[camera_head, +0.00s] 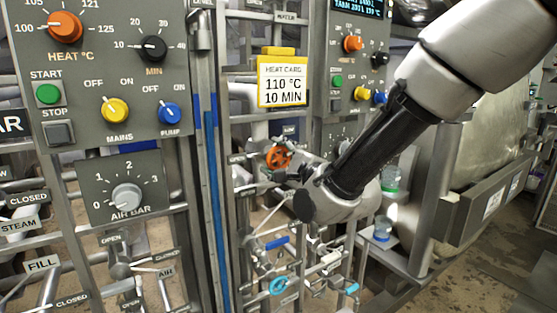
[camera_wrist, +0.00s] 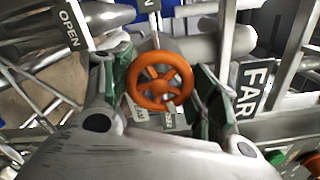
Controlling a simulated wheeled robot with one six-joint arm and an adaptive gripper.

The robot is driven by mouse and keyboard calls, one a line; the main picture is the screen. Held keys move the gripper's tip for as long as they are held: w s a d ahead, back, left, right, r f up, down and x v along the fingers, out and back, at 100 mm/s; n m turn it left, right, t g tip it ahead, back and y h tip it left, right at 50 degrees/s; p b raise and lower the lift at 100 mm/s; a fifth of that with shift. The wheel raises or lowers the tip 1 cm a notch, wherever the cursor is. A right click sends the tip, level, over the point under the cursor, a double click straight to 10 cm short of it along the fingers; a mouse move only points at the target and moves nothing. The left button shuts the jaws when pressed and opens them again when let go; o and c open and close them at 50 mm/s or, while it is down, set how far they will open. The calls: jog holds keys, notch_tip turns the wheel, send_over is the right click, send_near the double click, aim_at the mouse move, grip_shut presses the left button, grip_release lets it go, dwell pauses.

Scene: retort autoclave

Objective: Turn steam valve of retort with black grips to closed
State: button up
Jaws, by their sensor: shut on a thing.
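An orange handwheel (camera_wrist: 160,70) with spokes sits between the two fingers of my gripper (camera_wrist: 158,92) in the wrist view. The green-padded fingers close on its rim from left and right. The same orange wheel shows in the head view (camera_head: 278,157), just beyond the end of my arm, which partly hides the fingers. An OPEN label (camera_wrist: 70,24) stands to the upper left of the wheel in the wrist view. The label naming this valve is not readable, and I cannot make out black grips on a retort.
A control panel (camera_head: 100,150) with knobs stands at the left, and a second panel (camera_head: 335,80) stands behind my arm. A yellow heat card (camera_head: 282,80) hangs between them. Pipes and a blue handwheel (camera_head: 278,286) lie below. A metal vessel (camera_head: 480,130) stands at the right.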

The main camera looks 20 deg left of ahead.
jog(key=shift+m, duration=1.9)
jog(key=o, duration=1)
jog(key=shift+o, duration=0.2)
jog(key=v, duration=1.2)
jog(key=shift+w, duration=0.1)
